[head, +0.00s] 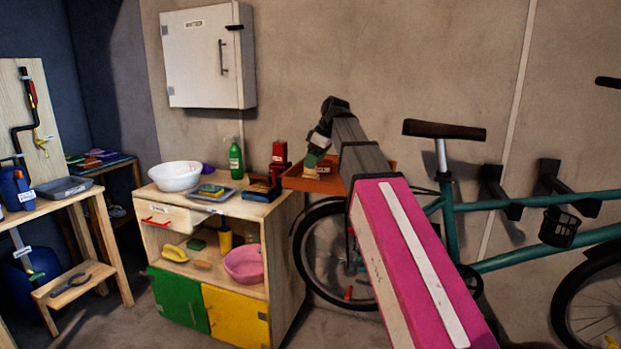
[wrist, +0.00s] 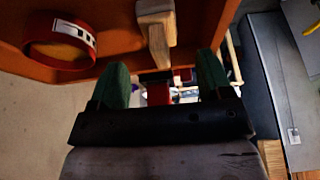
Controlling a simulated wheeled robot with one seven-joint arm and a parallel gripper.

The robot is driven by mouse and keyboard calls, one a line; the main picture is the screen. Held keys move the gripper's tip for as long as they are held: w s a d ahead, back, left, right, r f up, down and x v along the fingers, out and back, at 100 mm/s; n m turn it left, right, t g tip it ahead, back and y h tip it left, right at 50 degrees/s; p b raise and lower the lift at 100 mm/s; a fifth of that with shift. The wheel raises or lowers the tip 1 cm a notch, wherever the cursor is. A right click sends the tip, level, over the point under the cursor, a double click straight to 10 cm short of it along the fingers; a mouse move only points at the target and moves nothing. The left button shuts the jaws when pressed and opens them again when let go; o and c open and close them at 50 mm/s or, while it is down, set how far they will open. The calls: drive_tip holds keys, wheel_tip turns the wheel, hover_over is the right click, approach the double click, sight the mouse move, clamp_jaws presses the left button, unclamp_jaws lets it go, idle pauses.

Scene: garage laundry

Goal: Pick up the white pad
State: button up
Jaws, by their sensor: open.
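My gripper (head: 312,160) is at the orange tray (head: 328,184) on the wall, and its fingers are open. In the wrist view my gripper (wrist: 164,82) has its two green fingers spread apart, with nothing held between them. A pale, whitish block (wrist: 155,8) on a wooden piece (wrist: 159,46) lies in the orange tray, just beyond the fingers. It may be the white pad, but I cannot tell for sure. In the head view my gripper hides much of the tray's inside.
A red ring with a white label (wrist: 62,43) is in the tray. Left of the tray, a wooden cabinet (head: 272,207) holds a white bowl (head: 175,176), a green bottle (head: 235,160) and a red container (head: 279,152). A teal bicycle (head: 450,225) stands at right.

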sight(309, 174)
drive_tip(key=shift+x, duration=2.75)
drive_tip(key=shift+r, duration=0.1)
drive_tip(key=c, duration=1)
